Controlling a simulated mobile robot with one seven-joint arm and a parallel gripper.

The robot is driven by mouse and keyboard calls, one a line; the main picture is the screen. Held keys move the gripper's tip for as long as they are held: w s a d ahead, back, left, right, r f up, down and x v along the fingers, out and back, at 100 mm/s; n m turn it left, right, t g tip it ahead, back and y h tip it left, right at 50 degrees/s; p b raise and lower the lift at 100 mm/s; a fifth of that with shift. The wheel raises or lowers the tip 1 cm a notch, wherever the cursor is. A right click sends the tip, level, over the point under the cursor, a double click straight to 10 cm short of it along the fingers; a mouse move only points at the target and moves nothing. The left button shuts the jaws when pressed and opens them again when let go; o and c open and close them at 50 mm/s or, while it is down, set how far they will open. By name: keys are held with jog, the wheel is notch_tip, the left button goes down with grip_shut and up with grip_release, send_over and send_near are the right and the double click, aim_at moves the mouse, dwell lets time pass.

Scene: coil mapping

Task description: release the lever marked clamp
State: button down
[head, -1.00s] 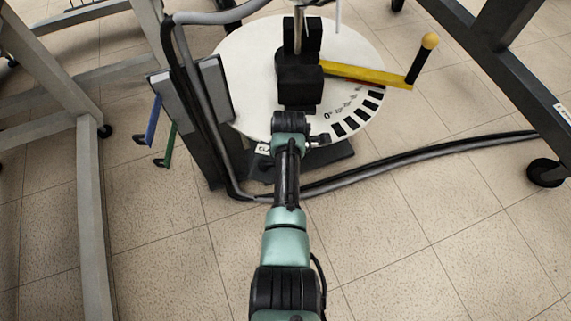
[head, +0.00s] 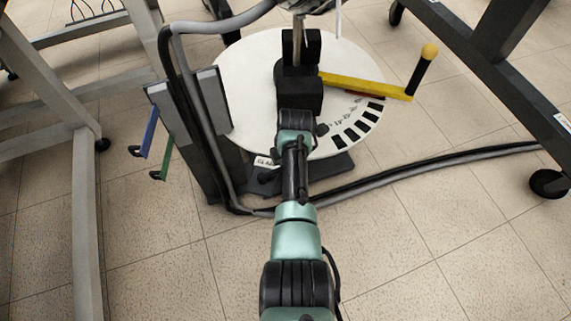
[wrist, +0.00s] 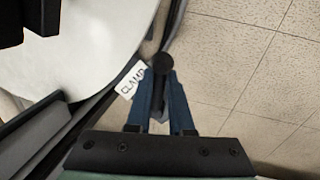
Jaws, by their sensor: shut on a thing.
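The white label reading CLAMP (wrist: 131,80) lies at the edge of the round white disc (wrist: 110,25) in the wrist view. Beside it, the dark clamp lever with its round black knob (wrist: 163,61) stands between the fingertips. My gripper (wrist: 160,78), with blue fingers, is shut on this lever from both sides. In the head view the label (head: 265,162) shows partly, left of my arm at the disc's front edge. My arm hides much of the lever and gripper there.
A yellow crank arm (head: 365,84) reaches right over the disc. Blue (head: 150,132) and green (head: 167,158) levers stand at the left post. A thick grey hose (head: 420,165) runs right across the floor. Table frames stand at both sides. The front floor is clear.

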jog(key=shift+a, duration=0.1)
jog(key=c, duration=0.8)
grip_release()
notch_tip(320, 180, up, 13)
jog(key=s+p, duration=0.2)
jog(key=p, duration=0.5)
jog(key=shift+s+d, duration=0.15)
jog(key=shift+d, duration=0.3)
jog(key=shift+f, duration=0.1)
